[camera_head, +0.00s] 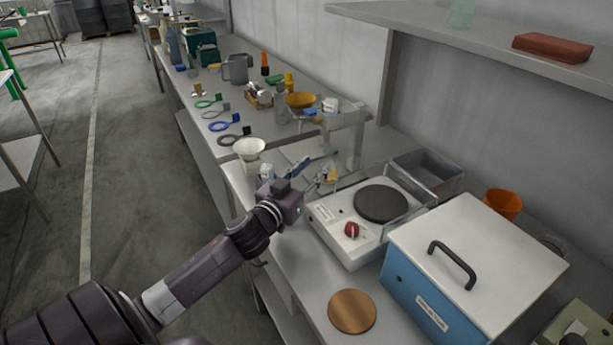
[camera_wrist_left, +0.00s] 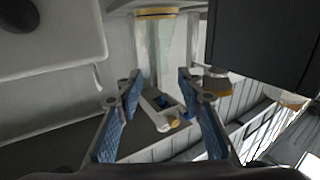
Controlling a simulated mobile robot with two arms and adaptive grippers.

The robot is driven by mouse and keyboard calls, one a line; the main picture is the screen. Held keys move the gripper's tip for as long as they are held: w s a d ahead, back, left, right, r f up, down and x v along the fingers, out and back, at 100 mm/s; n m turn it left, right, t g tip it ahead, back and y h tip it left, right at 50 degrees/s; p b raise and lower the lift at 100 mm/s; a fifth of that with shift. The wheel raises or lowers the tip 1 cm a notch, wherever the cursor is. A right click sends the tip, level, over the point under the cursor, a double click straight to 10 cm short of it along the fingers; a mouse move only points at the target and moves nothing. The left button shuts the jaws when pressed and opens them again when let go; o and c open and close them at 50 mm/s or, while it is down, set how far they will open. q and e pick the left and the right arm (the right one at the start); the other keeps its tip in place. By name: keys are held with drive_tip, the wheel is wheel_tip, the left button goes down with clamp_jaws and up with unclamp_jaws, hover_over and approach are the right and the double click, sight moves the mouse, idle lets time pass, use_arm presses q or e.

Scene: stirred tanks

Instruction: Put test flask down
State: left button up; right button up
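My left gripper (camera_head: 318,168) reaches in over the near bench, close to the hotplate's left back corner. A yellow-and-blue item on a grey base shows beyond the fingers in the wrist view (camera_wrist_left: 174,123). My right gripper is not in view.
A white hotplate (camera_head: 330,225) with a dark round plate stands right of the gripper. A pale stand (camera_head: 357,140) rises behind it. A blue box (camera_head: 420,297) and copper disc (camera_head: 352,312) are nearer. Bench around the disc is clear.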

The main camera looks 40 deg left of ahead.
use_arm(q)
drive_tip(key=s, duration=0.3)
drive_tip(key=shift+d, duration=0.2)
